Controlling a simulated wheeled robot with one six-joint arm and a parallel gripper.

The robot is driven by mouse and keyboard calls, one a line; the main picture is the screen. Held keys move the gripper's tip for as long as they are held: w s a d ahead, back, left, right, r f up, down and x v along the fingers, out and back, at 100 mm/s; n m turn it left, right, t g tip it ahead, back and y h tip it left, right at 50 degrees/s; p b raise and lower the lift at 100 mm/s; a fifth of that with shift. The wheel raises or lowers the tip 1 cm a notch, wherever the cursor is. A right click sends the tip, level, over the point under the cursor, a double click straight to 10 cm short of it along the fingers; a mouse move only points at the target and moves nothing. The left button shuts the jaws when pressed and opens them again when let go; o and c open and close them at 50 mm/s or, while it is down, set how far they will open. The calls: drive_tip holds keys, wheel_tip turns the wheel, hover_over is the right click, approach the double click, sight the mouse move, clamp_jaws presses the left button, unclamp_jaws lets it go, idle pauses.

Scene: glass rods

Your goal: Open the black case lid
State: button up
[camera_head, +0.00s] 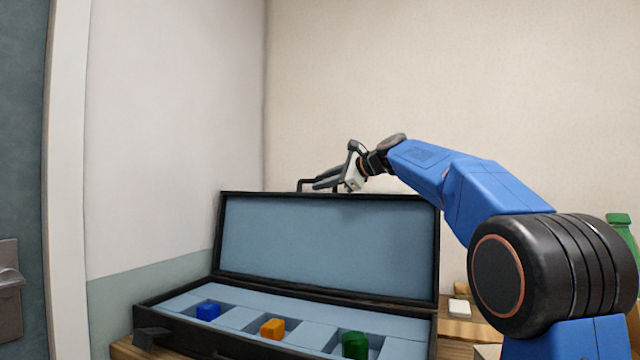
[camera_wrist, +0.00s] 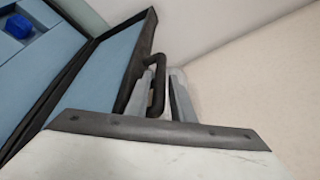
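The black case (camera_head: 165,305) stands with its lid (camera_head: 330,245) raised roughly upright, its light blue lining facing me. The lid also shows at the left of the wrist view (camera_wrist: 105,75). A dark handle (camera_head: 302,185) sticks out from the lid's top edge; in the wrist view the handle (camera_wrist: 158,75) shows as a loop. My gripper (camera_head: 328,180) is at this handle, above and behind the lid edge. In the wrist view its fingers (camera_wrist: 165,92) lie on either side of the handle's bar; whether they press on it is unclear.
The case base holds a blue block (camera_head: 208,310), an orange block (camera_head: 272,328) and a green piece (camera_head: 355,345) in separate recesses. A green bottle (camera_head: 622,232) stands at the far right behind my arm. Walls rise behind and left of the case.

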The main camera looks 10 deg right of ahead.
drive_tip(key=shift+w+a+f, duration=0.2)
drive_tip(key=shift+w+a, duration=0.25)
drive_tip(key=shift+w, duration=0.05)
drive_tip(key=shift+c, duration=0.6)
clamp_jaws()
drive_tip(key=s+a+r, duration=0.1)
drive_tip(key=s+a, duration=0.3)
drive_tip(key=s, duration=0.1)
drive_tip(key=shift+s+n, duration=0.3)
drive_tip(key=shift+n, duration=0.1)
drive_tip(key=shift+o, duration=0.6)
unclamp_jaws()
drive_tip(key=v, duration=1.7)
drive_tip(key=shift+s, duration=0.3)
